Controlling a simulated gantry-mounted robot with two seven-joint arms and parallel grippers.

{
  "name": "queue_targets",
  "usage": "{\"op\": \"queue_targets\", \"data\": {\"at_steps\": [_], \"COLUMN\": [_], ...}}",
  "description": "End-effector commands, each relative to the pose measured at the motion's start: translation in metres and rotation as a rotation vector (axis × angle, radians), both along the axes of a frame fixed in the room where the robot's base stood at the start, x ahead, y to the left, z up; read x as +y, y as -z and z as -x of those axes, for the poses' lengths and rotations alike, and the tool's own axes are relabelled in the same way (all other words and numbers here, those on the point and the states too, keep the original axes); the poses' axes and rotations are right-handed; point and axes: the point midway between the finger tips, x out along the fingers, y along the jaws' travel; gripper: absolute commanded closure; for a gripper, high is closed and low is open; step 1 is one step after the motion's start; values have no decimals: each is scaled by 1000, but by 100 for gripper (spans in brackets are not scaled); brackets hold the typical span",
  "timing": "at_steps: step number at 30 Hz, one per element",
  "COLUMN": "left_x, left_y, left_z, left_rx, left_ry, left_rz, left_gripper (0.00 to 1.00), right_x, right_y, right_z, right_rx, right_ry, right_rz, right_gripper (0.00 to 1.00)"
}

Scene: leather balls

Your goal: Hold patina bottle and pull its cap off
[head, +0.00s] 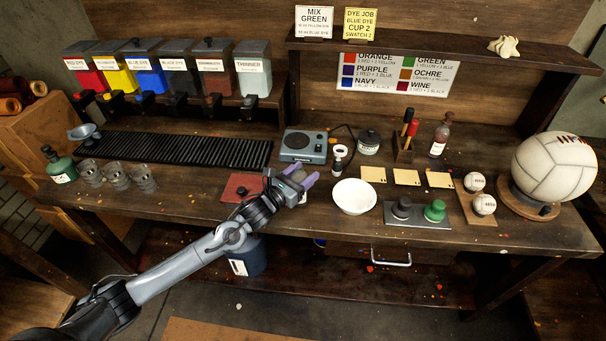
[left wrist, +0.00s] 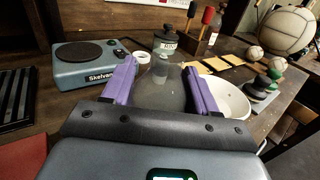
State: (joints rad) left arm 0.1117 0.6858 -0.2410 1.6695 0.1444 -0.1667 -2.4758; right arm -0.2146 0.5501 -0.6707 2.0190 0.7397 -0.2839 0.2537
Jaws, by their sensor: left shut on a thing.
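My left gripper (head: 301,185) is over the front middle of the bench, just left of the white bowl. In the left wrist view its purple fingers (left wrist: 162,88) are shut on a see-through greyish thing (left wrist: 163,90), which I cannot clearly identify. Candidates for the patina bottle are a dark green bottle (head: 60,168) with a dark top at the far left and a reddish-brown bottle (head: 439,140) at the back right. Both stand upright, apart from the gripper; their labels are too small to read. My right gripper is not in view.
The white bowl (head: 354,197) stands close to the gripper. Clear cups (head: 116,176) are at left. Stamps (head: 434,211) and a large ball (head: 553,166) are at right.

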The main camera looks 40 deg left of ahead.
Motion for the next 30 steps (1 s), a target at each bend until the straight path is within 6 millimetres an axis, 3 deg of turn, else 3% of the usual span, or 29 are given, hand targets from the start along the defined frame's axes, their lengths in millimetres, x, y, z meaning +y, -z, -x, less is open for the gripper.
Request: {"op": "queue_targets", "data": {"at_steps": [4, 5, 9, 21, 30], "left_x": [0, 0, 0, 0, 1], "left_y": [4, 3, 3, -1, 1], "left_z": [0, 0, 0, 1, 39], "left_rx": [-1, 0, 0, 1, 4], "left_ry": [0, 0, 0, 0, 2], "left_rz": [0, 0, 0, 0, -3], "left_gripper": [97, 38, 17, 17, 17], "right_x": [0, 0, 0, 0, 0], "right_y": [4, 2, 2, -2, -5], "right_z": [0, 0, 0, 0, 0], "right_rx": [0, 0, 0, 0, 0], "right_ry": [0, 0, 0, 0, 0], "right_rz": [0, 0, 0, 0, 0], "right_gripper": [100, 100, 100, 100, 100]}}
